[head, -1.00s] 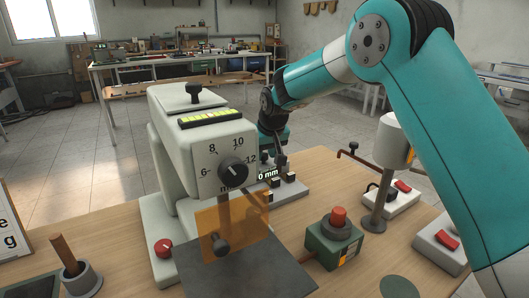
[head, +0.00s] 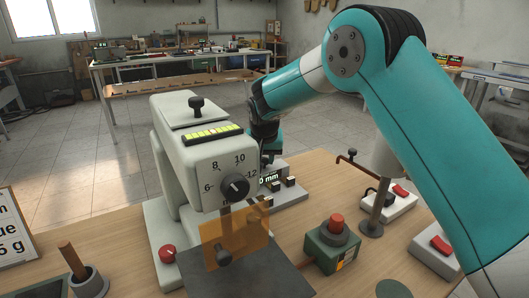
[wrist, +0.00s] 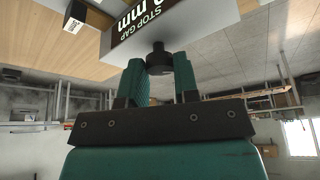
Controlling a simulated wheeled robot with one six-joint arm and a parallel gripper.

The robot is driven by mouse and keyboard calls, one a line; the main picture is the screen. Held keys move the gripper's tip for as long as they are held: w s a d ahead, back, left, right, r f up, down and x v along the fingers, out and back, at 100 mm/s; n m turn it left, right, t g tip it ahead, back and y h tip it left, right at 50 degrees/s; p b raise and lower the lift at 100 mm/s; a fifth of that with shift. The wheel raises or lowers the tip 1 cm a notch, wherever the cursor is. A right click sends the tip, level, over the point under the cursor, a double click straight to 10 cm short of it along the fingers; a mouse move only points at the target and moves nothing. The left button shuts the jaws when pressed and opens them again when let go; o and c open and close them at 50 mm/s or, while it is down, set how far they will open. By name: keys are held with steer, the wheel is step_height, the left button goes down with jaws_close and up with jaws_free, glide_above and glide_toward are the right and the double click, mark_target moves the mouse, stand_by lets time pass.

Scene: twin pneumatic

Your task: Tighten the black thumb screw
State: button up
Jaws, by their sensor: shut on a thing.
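In the wrist view a black ribbed thumb screw (wrist: 158,58) sits at the end of a pale block (wrist: 165,18) marked "STOP GAP" with a mm reading. My gripper (wrist: 159,70) has its two teal fingers on either side of the screw, shut on it. In the head view my gripper (head: 266,150) is low behind the right side of the pale machine (head: 178,150), by the block with a "0 mm" display (head: 268,181). The screw between the fingers cannot be made out there.
The machine carries a dial (head: 235,186), a black top knob (head: 196,103) and an orange guard (head: 245,238). To the right stand a green box with a red button (head: 338,221), a post (head: 375,215) and red-switch boxes (head: 402,190). A wooden-handled tool (head: 73,262) stands front left.

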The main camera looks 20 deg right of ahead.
steer(key=m+p, duration=0.1)
steer(key=m, duration=0.1)
steer(key=m+h+p, duration=0.1)
steer(key=m, duration=0.1)
steer(key=shift+w+a+r+m+g+h, duration=0.1)
steer(key=shift+a+m+g+h, duration=0.1)
steer(key=shift+m+g+h, duration=0.15)
steer(key=shift+w+m+g+h+p, duration=0.1)
steer(key=shift+m+g+h+p, duration=0.4)
steer(key=shift+m, duration=0.65)
steer(key=shift+m+g+h+p, duration=0.15)
steer(key=shift+m+p, duration=0.5)
steer(key=shift+m, duration=0.45)
steer(key=o, duration=0.9)
step_height(320, 180, up, 20)
steer(key=p, duration=0.8)
